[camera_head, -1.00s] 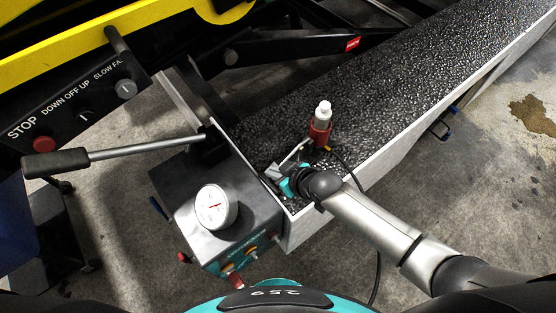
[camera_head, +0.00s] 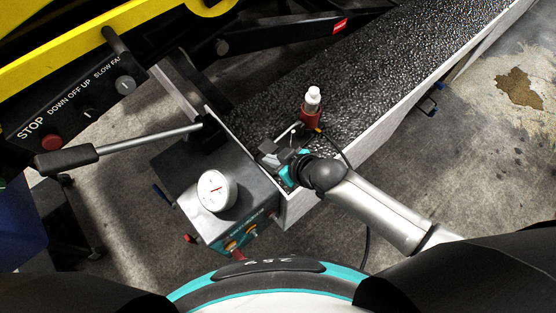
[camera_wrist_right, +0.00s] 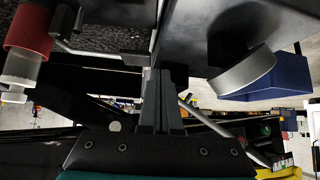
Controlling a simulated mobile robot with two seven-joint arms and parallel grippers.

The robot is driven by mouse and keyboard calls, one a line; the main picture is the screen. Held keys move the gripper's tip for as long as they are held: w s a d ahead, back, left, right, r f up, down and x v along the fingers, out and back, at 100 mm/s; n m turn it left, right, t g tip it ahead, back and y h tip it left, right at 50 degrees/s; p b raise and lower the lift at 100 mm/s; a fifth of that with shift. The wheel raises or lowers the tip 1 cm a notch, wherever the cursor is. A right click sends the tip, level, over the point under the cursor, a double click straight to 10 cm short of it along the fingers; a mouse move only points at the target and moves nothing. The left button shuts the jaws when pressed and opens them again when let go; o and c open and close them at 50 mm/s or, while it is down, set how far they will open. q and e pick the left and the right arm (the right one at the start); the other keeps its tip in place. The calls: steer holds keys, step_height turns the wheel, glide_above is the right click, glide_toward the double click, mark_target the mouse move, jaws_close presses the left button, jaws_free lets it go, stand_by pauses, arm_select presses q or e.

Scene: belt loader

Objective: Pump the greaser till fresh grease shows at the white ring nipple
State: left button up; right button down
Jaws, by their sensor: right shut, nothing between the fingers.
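The greaser appears to be the dark grey box (camera_head: 207,156) with a round white dial gauge (camera_head: 217,190) on top. A long lever (camera_head: 150,142) with a black grip (camera_head: 66,161) reaches left from its far side. Small coloured fittings (camera_head: 238,240) sit on its near face; a white ring and any grease cannot be made out. My right gripper (camera_head: 270,151) is shut and empty, close above the box's right side, between the gauge and the red-based bottle (camera_head: 312,105). Its shut fingers (camera_wrist_right: 160,98) also show in the right wrist view, with the gauge (camera_wrist_right: 243,70) to their right. My left gripper is out of view.
A black control panel (camera_head: 80,105) with a red stop button and knobs stands at the left. A grey-edged, rough black belt (camera_head: 400,70) runs to the upper right. A dark hose hangs beside my right arm. Bare concrete lies at the right.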

steer(key=s+r, duration=0.1)
steer(key=s+d+r, duration=0.1)
steer(key=s+r, duration=0.1)
steer(key=shift+s+d+r+p, duration=0.1)
steer(key=shift+d+r+p, duration=0.1)
steer(key=shift+p, duration=0.1)
stand_by(0.8)
